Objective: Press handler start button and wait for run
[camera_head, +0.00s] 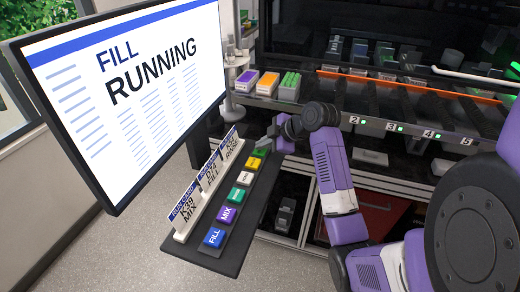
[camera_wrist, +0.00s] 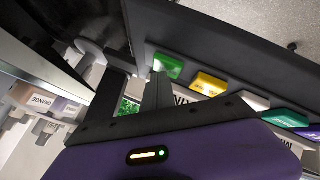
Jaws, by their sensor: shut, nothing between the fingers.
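The monitor (camera_head: 125,85) on the left reads "FILL RUNNING". A dark panel (camera_head: 262,200) below it carries a row of coloured buttons: blue FILL (camera_head: 214,237), purple MIX (camera_head: 226,215), teal (camera_head: 237,195), white (camera_head: 245,178), yellow (camera_head: 253,163) and green at the far end. My gripper (camera_head: 268,139) is shut and empty over the panel's far end. In the wrist view its fingertips (camera_wrist: 158,82) are right beside the green button (camera_wrist: 168,66). I cannot tell whether they touch it. Which button is the start button cannot be read.
Upright label cards (camera_head: 209,176) stand along the panel's left edge. Purple, orange and green boxes (camera_head: 268,84) sit on the handler's front ledge behind my gripper. Numbered handler slots (camera_head: 403,130) with green lights lie to the right. Bare floor (camera_head: 140,235) shows at lower left.

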